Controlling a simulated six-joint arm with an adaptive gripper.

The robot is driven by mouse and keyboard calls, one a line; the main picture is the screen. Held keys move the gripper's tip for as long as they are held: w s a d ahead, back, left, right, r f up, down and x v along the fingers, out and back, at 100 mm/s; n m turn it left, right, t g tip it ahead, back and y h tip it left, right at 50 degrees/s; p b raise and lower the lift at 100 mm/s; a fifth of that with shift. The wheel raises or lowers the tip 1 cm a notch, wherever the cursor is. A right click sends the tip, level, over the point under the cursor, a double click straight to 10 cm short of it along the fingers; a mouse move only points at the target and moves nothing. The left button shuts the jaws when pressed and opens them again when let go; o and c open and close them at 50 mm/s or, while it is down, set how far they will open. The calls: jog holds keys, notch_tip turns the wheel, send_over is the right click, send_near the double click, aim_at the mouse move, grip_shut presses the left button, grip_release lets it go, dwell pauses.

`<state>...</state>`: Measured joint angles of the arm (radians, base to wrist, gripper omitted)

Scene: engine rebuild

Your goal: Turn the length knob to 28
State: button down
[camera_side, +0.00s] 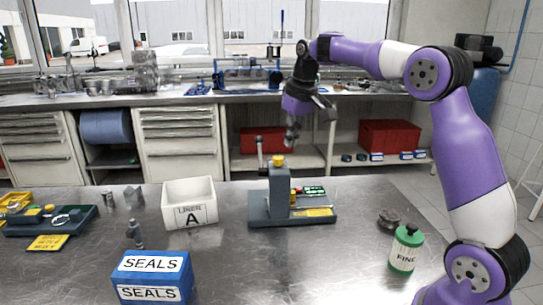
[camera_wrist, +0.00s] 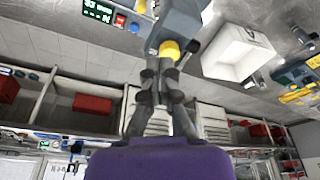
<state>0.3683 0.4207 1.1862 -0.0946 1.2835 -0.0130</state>
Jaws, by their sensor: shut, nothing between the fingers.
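A grey bench machine (camera_side: 282,207) stands on the metal table, with a yellow knob (camera_side: 277,160) on top of its column. I take this as the length knob, but no label on it can be read. The knob also shows in the wrist view (camera_wrist: 169,49), just beyond my fingertips. A small green-lit display (camera_wrist: 98,11) shows at the top of the wrist view; its digits are too blurred to read surely. My gripper (camera_side: 291,139) points down above the knob, slightly right of it in the side view. Its fingers are shut and empty, apart from the knob.
A white bin marked A (camera_side: 189,204) stands left of the machine. A blue SEALS box (camera_side: 151,278) is at the front. A green bottle (camera_side: 405,249) and a dark round part (camera_side: 388,223) are at the right. A dark handle (camera_side: 261,152) rises beside the knob.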

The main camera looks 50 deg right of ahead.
aim_at(278, 161)
jog(key=shift+r, duration=0.75)
jog(key=shift+w+a+f, duration=0.15)
jog(key=shift+a+f, duration=0.25)
jog(key=shift+f, duration=0.6)
jog(key=shift+w+a+f, duration=0.1)
jog(key=shift+a+f, duration=0.25)
jog(key=shift+f, duration=0.65)
jog(key=shift+w+a+f, duration=0.15)
jog(key=shift+a+f, duration=0.25)
jog(key=shift+f, duration=0.6)
jog(key=shift+w+d, duration=0.2)
jog(key=shift+w, duration=0.05)
